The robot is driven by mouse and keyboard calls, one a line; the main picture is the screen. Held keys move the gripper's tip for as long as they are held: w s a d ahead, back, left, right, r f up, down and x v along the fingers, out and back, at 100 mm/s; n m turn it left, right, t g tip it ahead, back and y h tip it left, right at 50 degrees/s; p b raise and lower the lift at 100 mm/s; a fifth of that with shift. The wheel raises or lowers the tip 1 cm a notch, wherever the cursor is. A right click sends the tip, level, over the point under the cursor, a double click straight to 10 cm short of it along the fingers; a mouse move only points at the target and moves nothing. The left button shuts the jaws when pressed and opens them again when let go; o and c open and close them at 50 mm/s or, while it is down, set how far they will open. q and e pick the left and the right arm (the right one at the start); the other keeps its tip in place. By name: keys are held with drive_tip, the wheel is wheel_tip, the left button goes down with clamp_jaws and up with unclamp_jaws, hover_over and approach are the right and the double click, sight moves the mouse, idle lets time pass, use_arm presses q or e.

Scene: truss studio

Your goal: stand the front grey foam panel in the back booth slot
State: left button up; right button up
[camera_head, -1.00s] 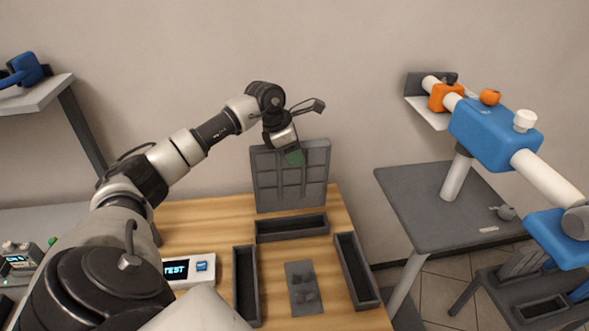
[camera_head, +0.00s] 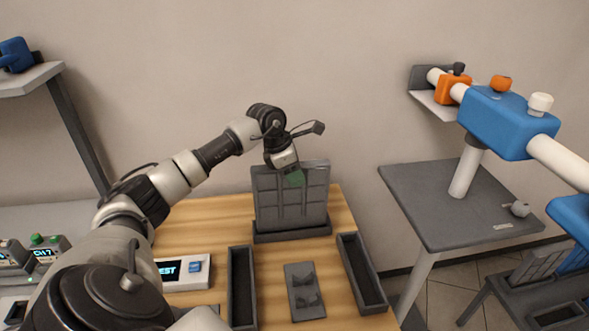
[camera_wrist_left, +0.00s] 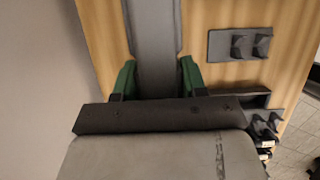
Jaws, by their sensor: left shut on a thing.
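The grey foam panel (camera_head: 266,207), with raised square ribs, stands upright at the back of the wooden table. My left gripper (camera_head: 293,177) is shut on its top edge with green fingertips. The back booth slot (camera_head: 291,236), a dark grey trough, lies directly below the panel. The panel's lower edge meets the slot in the picture and hides part of it; whether it touches the slot floor cannot be seen. In the left wrist view the panel (camera_wrist_left: 154,45) runs between the green fingers. My right gripper is not in view.
Two more dark troughs lie at the left (camera_head: 242,288) and right (camera_head: 361,274) of the table. A grey plate with wedge brackets (camera_head: 304,291) lies between them. A display box (camera_head: 184,271) sits at left. A grey side table (camera_head: 425,205) and a blue-and-white tube structure (camera_head: 508,122) stand at right.

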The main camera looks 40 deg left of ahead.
sight(291, 198)
use_arm(q)
drive_tip(key=shift+f, duration=0.65)
idle(0.6)
drive_tip(key=shift+f+b, duration=0.6)
drive_tip(key=shift+b, duration=0.1)
drive_tip(key=o, duration=0.9)
drive_tip(key=shift+r, duration=0.1)
